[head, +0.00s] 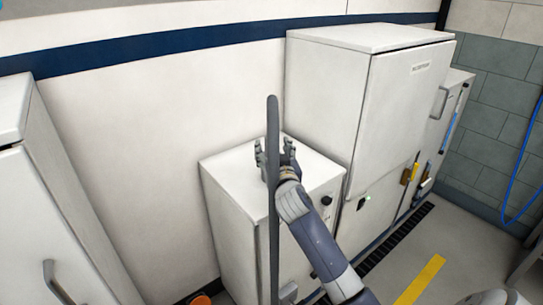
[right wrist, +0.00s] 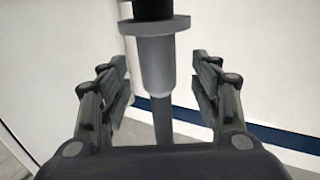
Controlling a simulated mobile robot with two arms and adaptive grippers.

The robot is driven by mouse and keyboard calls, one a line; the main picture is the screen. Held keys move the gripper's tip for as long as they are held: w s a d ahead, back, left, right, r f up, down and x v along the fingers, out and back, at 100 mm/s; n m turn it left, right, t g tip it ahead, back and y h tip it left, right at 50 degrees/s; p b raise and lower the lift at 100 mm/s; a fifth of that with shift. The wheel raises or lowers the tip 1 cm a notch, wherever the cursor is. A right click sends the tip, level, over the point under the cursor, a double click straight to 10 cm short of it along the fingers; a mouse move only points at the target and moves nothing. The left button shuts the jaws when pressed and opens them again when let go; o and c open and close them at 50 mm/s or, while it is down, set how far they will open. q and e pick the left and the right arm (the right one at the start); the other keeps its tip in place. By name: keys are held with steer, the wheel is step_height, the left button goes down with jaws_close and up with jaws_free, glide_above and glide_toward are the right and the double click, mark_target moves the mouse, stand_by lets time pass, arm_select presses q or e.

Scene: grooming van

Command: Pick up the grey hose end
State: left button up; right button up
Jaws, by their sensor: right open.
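A long grey hose (head: 272,225) runs upright through the middle of the head view. In the right wrist view the grey hose end (right wrist: 156,65) shows a wide collar, a tapering sleeve and a black part at the top edge. My right gripper (head: 273,156) is open, with one finger on each side of the hose in the picture. The right wrist view also shows the open fingers (right wrist: 160,80) to the left and right of the hose end, with gaps on both sides. I cannot tell how deep the hose sits between them. My left gripper is not in view.
A low white cabinet (head: 232,185) stands behind my right gripper. A taller white cabinet (head: 405,100) stands to its right, and another white cabinet (head: 40,235) at the left. A blue hose (head: 520,165) hangs on the tiled wall. Floor with a yellow stripe (head: 420,280) shows at lower right.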

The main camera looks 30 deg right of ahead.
steer(key=x, duration=0.3)
steer(key=shift+w+d+f, duration=0.1)
steer(key=shift+w+d, duration=0.15)
steer(key=shift+c, duration=0.6)
jaws_close()
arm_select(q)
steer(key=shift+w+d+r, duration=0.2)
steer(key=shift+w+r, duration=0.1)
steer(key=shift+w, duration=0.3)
arm_select(e)
step_height(320, 180, up, 11)
steer(key=shift+r+p, duration=0.15)
steer(key=shift+p, duration=0.7)
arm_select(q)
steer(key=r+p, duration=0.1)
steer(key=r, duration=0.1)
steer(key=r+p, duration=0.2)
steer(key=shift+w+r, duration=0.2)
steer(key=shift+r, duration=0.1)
arm_select(e)
step_height(320, 180, up, 3)
steer(key=shift+r, duration=0.15)
